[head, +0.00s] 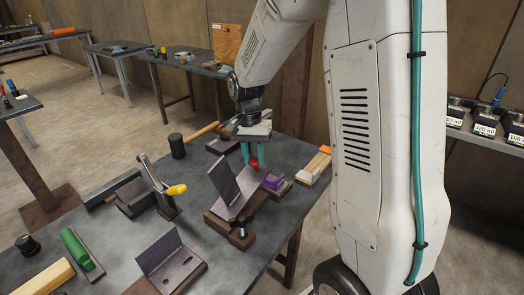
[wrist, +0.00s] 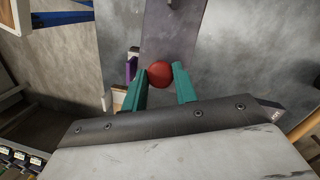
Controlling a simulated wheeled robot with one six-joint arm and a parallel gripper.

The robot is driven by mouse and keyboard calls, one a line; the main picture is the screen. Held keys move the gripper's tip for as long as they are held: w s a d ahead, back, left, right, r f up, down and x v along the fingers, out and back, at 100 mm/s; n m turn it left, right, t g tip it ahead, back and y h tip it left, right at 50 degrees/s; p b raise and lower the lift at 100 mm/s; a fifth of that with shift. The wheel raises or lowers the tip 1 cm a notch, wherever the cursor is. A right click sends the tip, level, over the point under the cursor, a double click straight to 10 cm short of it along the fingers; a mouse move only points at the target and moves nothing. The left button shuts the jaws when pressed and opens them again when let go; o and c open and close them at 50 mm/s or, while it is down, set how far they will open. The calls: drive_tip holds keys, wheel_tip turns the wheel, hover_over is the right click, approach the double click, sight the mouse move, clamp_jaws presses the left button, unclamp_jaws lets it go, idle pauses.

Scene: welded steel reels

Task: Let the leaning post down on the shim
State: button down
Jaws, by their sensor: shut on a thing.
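My gripper (head: 251,156) has teal fingers shut on a round red knob (head: 254,163), low over the workbench. In the wrist view the fingers lie on either side of the red knob (wrist: 159,73). A grey steel plate (wrist: 170,30) runs past it. In the head view, a tilted steel plate (head: 238,203) lies just below the knob, beside an upright dark plate (head: 225,182), on a brown base. I take the tilted plate for the leaning post; its join to the knob is hidden. A purple piece (head: 274,181) sits right of it, possibly the shim.
A black knob (head: 241,222) stands at the base's front. A steel angle piece (head: 172,263) lies nearer. A yellow-handled clamp (head: 172,190), a mallet (head: 178,146) and wooden strips (head: 314,167) surround the fixture. Bare bench shows at left centre.

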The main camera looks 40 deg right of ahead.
drive_tip(key=shift+w+d+f+y, duration=0.15)
drive_tip(key=shift+d+f+y, duration=0.35)
drive_tip(key=shift+f, duration=0.3)
drive_tip(key=f, duration=0.1)
drive_tip(key=d+f+y, duration=0.1)
drive_tip(key=f+g+y, duration=0.1)
drive_tip(key=shift+w+d+f, duration=0.2)
drive_tip(key=shift+w+d, duration=0.05)
drive_tip(key=shift+w, duration=0.05)
drive_tip(key=shift+d+f+y, duration=0.2)
drive_tip(key=shift+f+y, duration=0.2)
drive_tip(key=shift+f, duration=0.25)
drive_tip(key=c, duration=1.1)
unclamp_jaws()
drive_tip(key=shift+f, duration=0.1)
drive_tip(key=shift+c, duration=0.2)
drive_tip(key=shift+o, duration=0.2)
drive_tip(key=v, duration=0.8)
drive_tip(key=shift+w, duration=0.15)
